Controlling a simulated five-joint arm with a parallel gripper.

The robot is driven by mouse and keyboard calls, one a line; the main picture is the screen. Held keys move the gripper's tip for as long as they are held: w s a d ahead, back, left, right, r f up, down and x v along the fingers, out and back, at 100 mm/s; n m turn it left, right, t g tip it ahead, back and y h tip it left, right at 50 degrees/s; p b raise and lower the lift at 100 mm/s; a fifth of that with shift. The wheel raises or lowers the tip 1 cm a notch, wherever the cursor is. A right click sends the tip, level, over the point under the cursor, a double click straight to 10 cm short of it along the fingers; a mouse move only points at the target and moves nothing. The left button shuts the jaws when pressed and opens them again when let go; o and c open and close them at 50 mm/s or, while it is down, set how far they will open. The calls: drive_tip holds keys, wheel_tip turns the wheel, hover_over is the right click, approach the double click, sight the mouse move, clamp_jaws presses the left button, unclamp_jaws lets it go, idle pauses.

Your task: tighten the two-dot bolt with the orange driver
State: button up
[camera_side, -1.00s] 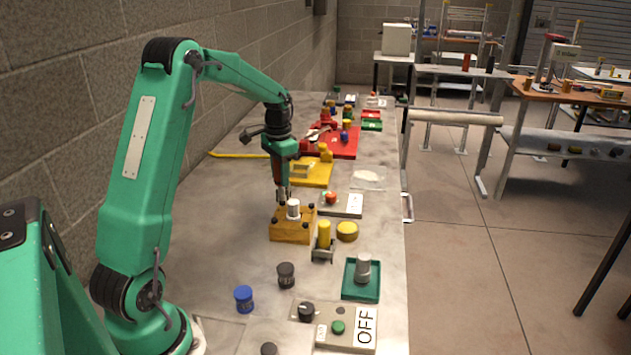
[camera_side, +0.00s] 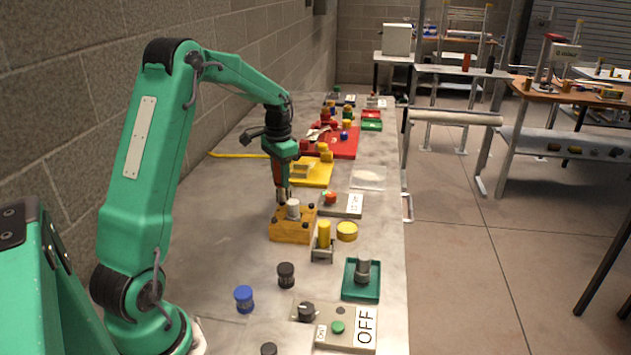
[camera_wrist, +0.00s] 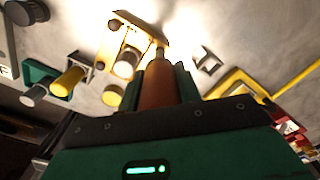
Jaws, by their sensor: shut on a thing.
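My gripper (camera_side: 281,188) points down and is shut on the orange driver (camera_wrist: 158,85). A strip of the driver's handle also shows in the side view (camera_side: 278,172). In the wrist view its pale shaft runs from the handle to the edge of the wooden block (camera_wrist: 131,38). In the side view the block (camera_side: 290,232) stands under my gripper, with dark bolts (camera_side: 275,220) near its corners and a pale cylinder (camera_side: 293,209) standing on it. The driver's tip is at the block's back left. Contact with a bolt cannot be told. Dot marks are too small to read.
A yellow cylinder (camera_side: 324,234) in a grey holder and a yellow disc (camera_side: 347,231) stand right of the block. A green tray (camera_side: 361,293) with a grey cylinder, an OFF panel (camera_side: 352,340), and blue (camera_side: 244,298) and black (camera_side: 286,275) knobs lie nearer. A yellow tray (camera_side: 318,178) lies behind.

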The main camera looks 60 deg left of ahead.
drive_tip(key=shift+f, duration=0.35)
idle(1.6)
drive_tip(key=shift+r, duration=3.6)
drive_tip(key=shift+a, duration=0.1)
